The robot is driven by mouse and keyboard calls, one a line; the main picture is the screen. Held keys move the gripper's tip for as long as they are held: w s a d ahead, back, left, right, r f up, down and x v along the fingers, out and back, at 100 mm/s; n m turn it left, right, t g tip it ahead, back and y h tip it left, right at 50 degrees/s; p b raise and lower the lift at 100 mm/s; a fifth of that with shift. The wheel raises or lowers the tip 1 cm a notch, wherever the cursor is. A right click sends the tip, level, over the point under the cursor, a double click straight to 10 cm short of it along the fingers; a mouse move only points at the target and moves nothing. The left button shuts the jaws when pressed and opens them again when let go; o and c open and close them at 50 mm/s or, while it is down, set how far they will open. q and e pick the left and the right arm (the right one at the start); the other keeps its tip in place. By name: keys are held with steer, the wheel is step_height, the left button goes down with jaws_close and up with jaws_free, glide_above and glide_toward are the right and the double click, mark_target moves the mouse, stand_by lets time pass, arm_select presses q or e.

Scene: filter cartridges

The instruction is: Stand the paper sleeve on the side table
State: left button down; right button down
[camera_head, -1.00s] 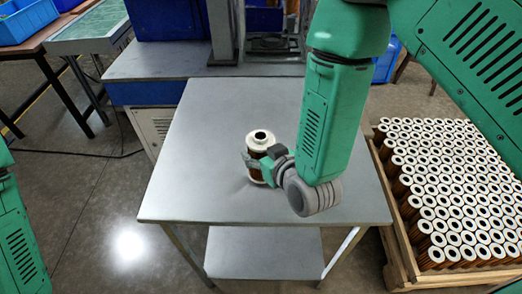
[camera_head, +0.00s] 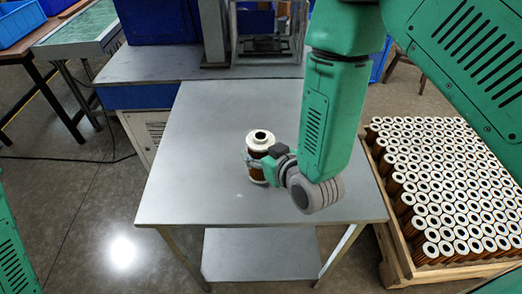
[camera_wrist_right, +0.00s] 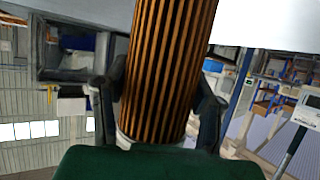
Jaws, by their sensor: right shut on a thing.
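The paper sleeve (camera_head: 259,146) is a brown pleated cylinder with a white ringed cap and a dark central hole. It is upright over the middle of the grey metal side table (camera_head: 200,170). Its lower end is at or very near the tabletop; I cannot tell if it touches. My right gripper (camera_head: 260,162) is shut on it from the right side, fingers around its body. In the right wrist view the pleated sleeve (camera_wrist_right: 168,70) fills the middle between the two dark fingers (camera_wrist_right: 160,105). My left gripper is out of view; only part of the left arm shows.
A wooden crate (camera_head: 398,246) packed with several rows of similar sleeves stands right of the table. A grey bench (camera_head: 150,66) with a machine frame adjoins the table's back. The table's left half and front are clear.

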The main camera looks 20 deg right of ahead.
steer(key=shift+d, duration=1.1)
steer(key=shift+a, duration=0.7)
steer(key=shift+d+f, duration=0.35)
steer(key=shift+d, duration=0.2)
arm_select(q)
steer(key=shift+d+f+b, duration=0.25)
steer(key=shift+b, duration=0.05)
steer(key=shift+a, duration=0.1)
arm_select(e)
steer(key=shift+a+f, duration=0.1)
steer(key=shift+a, duration=0.05)
